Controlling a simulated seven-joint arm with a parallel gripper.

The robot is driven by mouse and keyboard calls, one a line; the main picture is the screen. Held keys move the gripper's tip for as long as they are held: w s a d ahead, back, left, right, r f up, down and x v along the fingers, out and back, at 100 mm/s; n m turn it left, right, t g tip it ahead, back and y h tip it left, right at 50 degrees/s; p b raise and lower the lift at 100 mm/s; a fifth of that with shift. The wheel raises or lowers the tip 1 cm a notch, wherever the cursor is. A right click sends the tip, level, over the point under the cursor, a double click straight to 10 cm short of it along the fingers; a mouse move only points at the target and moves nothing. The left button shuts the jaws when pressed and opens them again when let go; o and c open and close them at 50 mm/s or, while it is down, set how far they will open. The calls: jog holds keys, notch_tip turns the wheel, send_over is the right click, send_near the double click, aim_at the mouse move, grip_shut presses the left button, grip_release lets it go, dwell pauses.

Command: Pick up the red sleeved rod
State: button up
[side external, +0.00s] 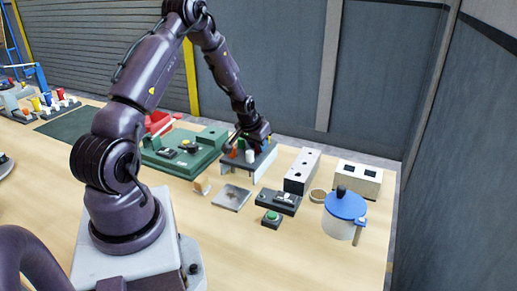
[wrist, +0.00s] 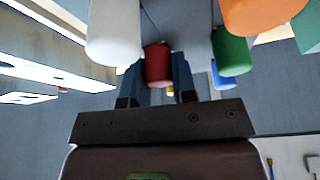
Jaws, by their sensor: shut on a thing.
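The red sleeved rod (wrist: 158,66) is between the two fingers of my gripper (wrist: 156,80) in the wrist view, with its sleeve end facing the camera. My gripper is shut on it. In the side view my gripper (side external: 250,140) is at the grey-white rack (side external: 262,165), low over its top. A white sleeve (wrist: 114,32) is close on the left of the red one, and a green sleeve (wrist: 230,52) is on the right. The fingers hide part of the rod, and I cannot tell whether it is clear of the rack.
An orange sleeve (wrist: 262,12) and a blue sleeve (wrist: 222,78) are also near in the wrist view. A green machine base (side external: 185,152) stands left of the rack. A grey block with holes (side external: 302,170) and a blue-lidded pot (side external: 345,210) stand right.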

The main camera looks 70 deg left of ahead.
notch_tip(320, 180, up, 10)
jog(key=shift+r, duration=0.1)
dwell(0.4)
jog(key=w+d+r, duration=0.1)
jog(key=w+d, duration=0.2)
jog(key=w, duration=0.4)
jog(key=w+d+r, duration=0.1)
jog(key=w+d, duration=0.2)
jog(key=w, duration=0.5)
jog(key=shift+d+r, duration=0.2)
jog(key=shift+r, duration=0.1)
jog(key=shift+f, duration=0.1)
